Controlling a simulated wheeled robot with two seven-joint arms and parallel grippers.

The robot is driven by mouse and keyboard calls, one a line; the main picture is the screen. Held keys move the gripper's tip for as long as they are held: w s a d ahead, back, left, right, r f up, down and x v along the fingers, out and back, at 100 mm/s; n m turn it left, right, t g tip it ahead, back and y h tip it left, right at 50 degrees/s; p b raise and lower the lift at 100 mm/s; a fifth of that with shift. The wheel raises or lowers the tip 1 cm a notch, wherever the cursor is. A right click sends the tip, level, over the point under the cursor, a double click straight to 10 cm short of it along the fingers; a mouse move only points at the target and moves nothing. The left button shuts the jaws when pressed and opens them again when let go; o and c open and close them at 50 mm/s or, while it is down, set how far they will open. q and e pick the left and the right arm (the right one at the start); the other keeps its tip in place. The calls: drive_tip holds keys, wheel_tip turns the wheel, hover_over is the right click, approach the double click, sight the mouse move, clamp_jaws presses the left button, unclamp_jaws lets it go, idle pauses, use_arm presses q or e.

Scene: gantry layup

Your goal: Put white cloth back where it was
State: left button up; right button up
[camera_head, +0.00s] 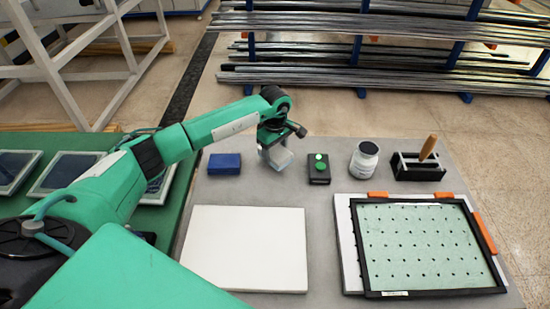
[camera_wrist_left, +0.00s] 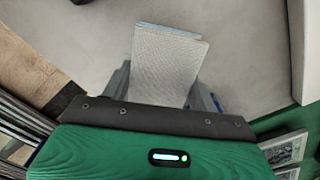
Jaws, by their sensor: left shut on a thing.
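The white cloth (camera_wrist_left: 168,65) is a folded, pale textured pad between the fingers of my left gripper in the left wrist view. My left gripper (camera_head: 277,158) is shut on it over the back of the grey table, between the blue folded stack and the small black box. In the head view the cloth (camera_head: 283,160) shows only as a small pale patch below the gripper, partly hidden by the fingers. I cannot tell whether it touches the table. My right gripper is not in view.
A white board (camera_head: 247,246) and a black-framed green panel (camera_head: 424,244) lie in front. Bare table (camera_head: 322,220) separates them.

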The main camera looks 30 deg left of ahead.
sight(275, 158)
use_arm(q)
wheel_tip(275, 158, down, 3)
drive_tip(key=shift+s+f+p, duration=0.1)
drive_tip(key=shift+f+p, duration=0.1)
drive_tip(key=shift+p, duration=0.2)
drive_tip(key=shift+f, duration=0.6)
drive_tip(key=o, duration=0.9)
drive_tip(key=shift+o, duration=0.2)
drive_tip(key=shift+r, duration=0.1)
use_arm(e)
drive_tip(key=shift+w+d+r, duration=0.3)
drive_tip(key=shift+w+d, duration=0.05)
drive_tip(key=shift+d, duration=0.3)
